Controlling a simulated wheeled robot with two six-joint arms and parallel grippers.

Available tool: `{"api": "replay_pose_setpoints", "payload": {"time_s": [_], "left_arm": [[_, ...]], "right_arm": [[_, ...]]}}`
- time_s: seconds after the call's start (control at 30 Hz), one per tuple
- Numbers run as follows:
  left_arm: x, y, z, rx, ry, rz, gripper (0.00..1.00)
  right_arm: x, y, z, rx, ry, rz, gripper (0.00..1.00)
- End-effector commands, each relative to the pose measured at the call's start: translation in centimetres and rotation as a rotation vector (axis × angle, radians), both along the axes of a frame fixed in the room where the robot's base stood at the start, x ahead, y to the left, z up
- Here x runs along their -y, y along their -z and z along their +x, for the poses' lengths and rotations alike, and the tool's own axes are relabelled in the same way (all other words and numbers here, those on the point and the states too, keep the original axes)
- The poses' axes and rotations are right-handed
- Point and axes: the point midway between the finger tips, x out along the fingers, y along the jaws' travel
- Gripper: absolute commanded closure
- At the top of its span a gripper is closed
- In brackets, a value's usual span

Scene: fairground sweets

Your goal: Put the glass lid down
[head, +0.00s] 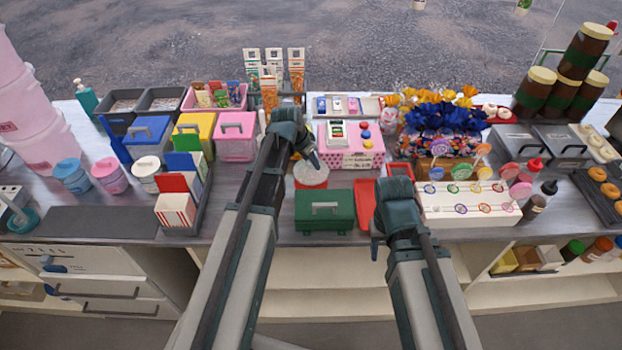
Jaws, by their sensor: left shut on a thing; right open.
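The glass lid (310,175) is a pale, see-through disc near the middle of the counter. It is over or on something red and round, and I cannot tell whether the two touch. My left gripper (313,160) is at the top of the lid and shut on it; its fingers are small in view and partly hidden by the wrist. My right gripper (376,243) is open and empty at the counter's front edge, right of the green box.
A green box (312,222) with a handle stands in front of the lid. A red tray (364,205) is to its right and a pink box (350,160) behind.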

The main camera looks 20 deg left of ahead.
Motion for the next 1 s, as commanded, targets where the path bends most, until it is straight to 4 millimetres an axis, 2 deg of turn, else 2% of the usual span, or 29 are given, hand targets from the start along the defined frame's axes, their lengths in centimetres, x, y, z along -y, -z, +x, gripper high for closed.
{"api": "replay_pose_setpoints", "payload": {"time_s": [0.03, 0.27, 0.57, 1.0], "left_arm": [[0.0, 0.7, 0.0, 0.0, 0.0, 0.0, 1.0], [0.0, 1.0, 0.0, 0.0, 0.0, 0.0, 1.0], [0.0, 4.4, 0.0, 0.0, 0.0, 0.0, 1.0], [0.0, 4.7, 0.0, 0.0, 0.0, 0.0, 1.0]], "right_arm": [[0.0, 0.7, 0.0, 0.0, 0.0, 0.0, 0.5], [0.0, 1.0, 0.0, 0.0, 0.0, 0.0, 0.5], [0.0, 4.4, 0.0, 0.0, 0.0, 0.0, 0.5], [0.0, 4.7, 0.0, 0.0, 0.0, 0.0, 0.5]]}}
